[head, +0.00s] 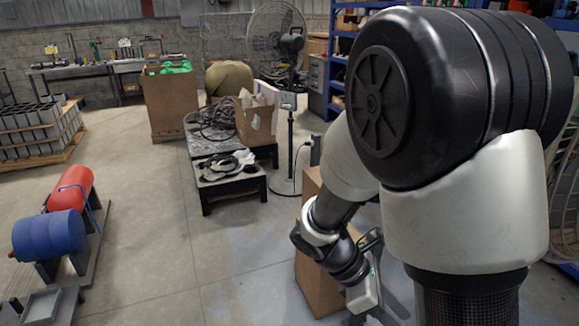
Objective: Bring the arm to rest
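My arm fills the right side of the head view, with a large black joint and white links. It bends down toward the lower middle. My gripper (372,280) is at its lower end, in front of a tall brown cardboard box (312,283). Its fingers are small and partly hidden, so I cannot tell whether they are open or shut. I see nothing held in it. No drag chain can be made out clearly.
A low black table (232,188) stands mid-floor, with tangled cables (213,122) behind it. Red (71,186) and blue (48,235) drums lie on a rack at left. Blue shelving (340,70) stands behind my arm. The central concrete floor (150,240) is clear.

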